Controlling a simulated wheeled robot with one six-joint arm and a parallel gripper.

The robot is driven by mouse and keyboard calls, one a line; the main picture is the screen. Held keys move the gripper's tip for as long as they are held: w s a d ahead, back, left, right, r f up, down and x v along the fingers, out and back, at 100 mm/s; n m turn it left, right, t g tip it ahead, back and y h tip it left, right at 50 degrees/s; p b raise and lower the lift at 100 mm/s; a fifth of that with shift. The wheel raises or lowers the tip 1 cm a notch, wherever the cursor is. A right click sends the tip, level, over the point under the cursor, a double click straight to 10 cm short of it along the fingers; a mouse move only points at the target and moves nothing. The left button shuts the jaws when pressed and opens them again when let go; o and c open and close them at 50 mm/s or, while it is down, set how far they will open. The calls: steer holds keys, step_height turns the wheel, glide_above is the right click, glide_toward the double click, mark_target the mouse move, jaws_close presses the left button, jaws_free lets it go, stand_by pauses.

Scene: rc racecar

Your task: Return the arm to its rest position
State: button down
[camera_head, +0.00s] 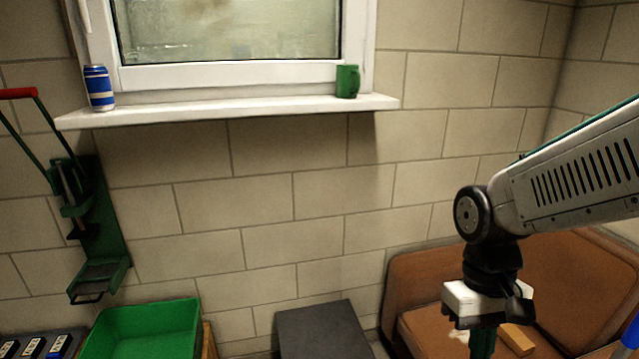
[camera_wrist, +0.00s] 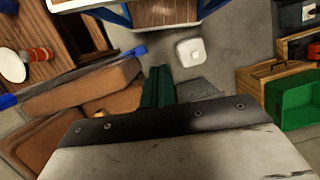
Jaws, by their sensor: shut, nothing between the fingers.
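My gripper (camera_head: 483,343) hangs from the wrist at the lower right of the head view, pointing down in front of the brown sofa (camera_head: 585,285). Its lower end is cut off by the picture's edge. In the wrist view its green fingers (camera_wrist: 158,84) are together and empty, with grey floor around their tips. My forearm comes in from the right and slopes down to the wrist. Nothing is held.
A green bin (camera_head: 145,328) stands at lower left, beside a dark grey box (camera_head: 322,332). A green mug (camera_head: 347,81) and a blue can (camera_head: 98,88) stand on the windowsill (camera_head: 235,110). A green wall-mounted device (camera_head: 95,215) has a red handle.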

steer(key=s+d+r+m+t, duration=0.1)
steer(key=s+d+r+t, duration=0.2)
steer(key=s+r, duration=0.3)
step_height(320, 180, up, 4)
steer(key=shift+s+f+t, duration=0.1)
steer(key=shift+s+t, duration=0.2)
steer(key=shift+t, duration=0.6)
